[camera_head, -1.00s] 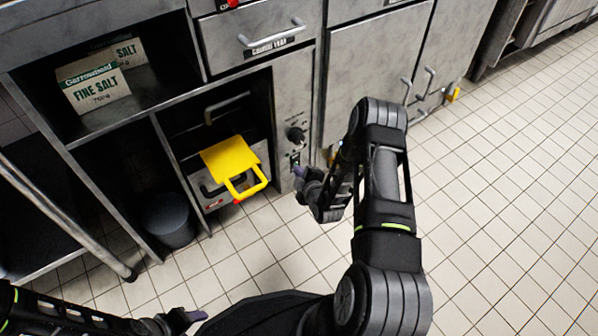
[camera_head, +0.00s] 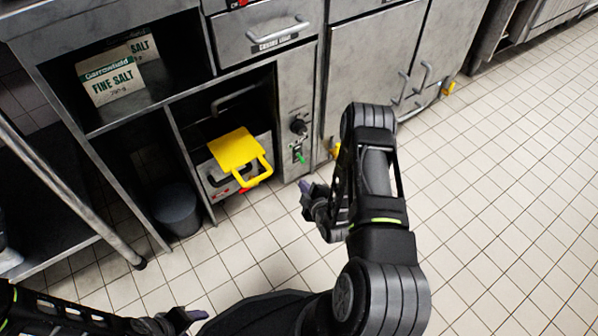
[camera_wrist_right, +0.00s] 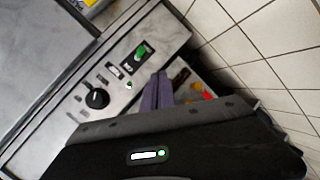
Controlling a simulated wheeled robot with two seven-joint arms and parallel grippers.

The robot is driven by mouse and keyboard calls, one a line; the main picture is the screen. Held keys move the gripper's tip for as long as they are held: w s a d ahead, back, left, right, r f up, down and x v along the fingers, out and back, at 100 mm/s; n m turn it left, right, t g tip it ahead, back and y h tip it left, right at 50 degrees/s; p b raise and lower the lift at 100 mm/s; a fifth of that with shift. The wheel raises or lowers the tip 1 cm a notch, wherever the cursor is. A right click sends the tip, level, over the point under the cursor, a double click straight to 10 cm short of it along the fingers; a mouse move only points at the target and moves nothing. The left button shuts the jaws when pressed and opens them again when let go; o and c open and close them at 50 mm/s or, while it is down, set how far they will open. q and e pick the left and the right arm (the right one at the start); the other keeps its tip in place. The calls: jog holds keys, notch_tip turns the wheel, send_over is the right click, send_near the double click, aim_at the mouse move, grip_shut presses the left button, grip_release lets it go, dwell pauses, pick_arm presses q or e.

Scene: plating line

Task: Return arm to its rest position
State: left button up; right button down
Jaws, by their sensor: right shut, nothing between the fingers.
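My right gripper (camera_head: 306,197) is shut and empty, held over the tiled floor in front of the steel cabinet. Its purple fingertips (camera_wrist_right: 157,92) show together in the right wrist view, close to the control panel in that picture. My right arm is bent, its elbow high in the middle of the head view. My left gripper (camera_head: 200,315) shows at the bottom edge of the head view, low and partly cut off. I cannot make out its jaws.
A yellow handled piece (camera_head: 236,150) sticks out of the cabinet's lower bay. The control panel (camera_head: 299,142) has a black knob and a green-lit switch (camera_wrist_right: 143,51). Tiled floor at right is clear.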

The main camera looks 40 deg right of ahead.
pick_arm(q)
jog(key=shift+r, duration=0.15)
pick_arm(e)
jog(key=shift+s+a+f, duration=0.15)
jog(key=shift+s, duration=0.5)
jog(key=s+a+m+g+y, duration=0.35)
jog(key=a+m, duration=0.25)
jog(key=a, duration=0.9)
jog(key=s+a+r+m+g+y, duration=0.3)
jog(key=s+a+m+g, duration=0.3)
jog(key=s+a, duration=0.85)
pick_arm(q)
notch_tip(320, 180, up, 33)
jog(key=s+d+p, duration=0.1)
jog(key=s+p, duration=0.1)
jog(key=p, duration=3.1)
jog(key=shift+s+d+r+g, duration=0.2)
jog(key=shift+s+d+g, duration=0.1)
jog(key=shift+s+d, duration=0.1)
pick_arm(e)
notch_tip(320, 180, up, 34)
jog(key=s+a+g, duration=0.2)
jog(key=shift+s+a+n+y, duration=0.15)
jog(key=shift+s+n+y, duration=0.15)
jog(key=shift+n+y, duration=0.1)
